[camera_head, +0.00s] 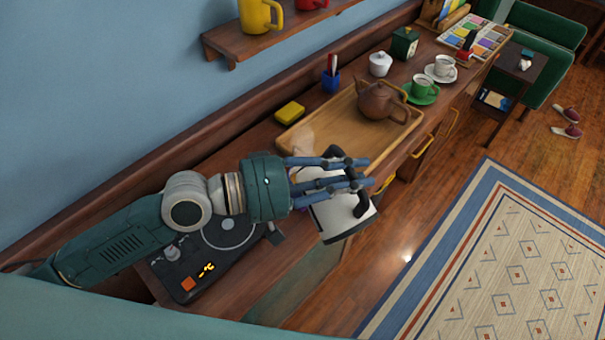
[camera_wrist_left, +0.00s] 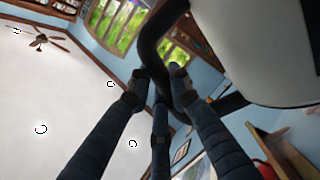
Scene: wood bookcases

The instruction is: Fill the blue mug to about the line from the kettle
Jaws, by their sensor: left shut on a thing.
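The white kettle (camera_head: 340,217) with a black handle hangs tilted at the counter's front edge. My left gripper (camera_head: 362,174) is shut on its handle. In the left wrist view the black handle (camera_wrist_left: 150,55) lies between my fingers, beside the white kettle body (camera_wrist_left: 255,50). I cannot make out the blue mug or its line; a small bluish patch shows beside my left fingers, partly hidden by the gripper and kettle. My right gripper is not in view.
A wooden tray (camera_head: 341,139) holds a brown teapot (camera_head: 379,102). A blue pen cup (camera_head: 331,82), yellow sponge (camera_head: 290,112), white lidded pot (camera_head: 380,65) and green cup (camera_head: 421,87) stand nearby.

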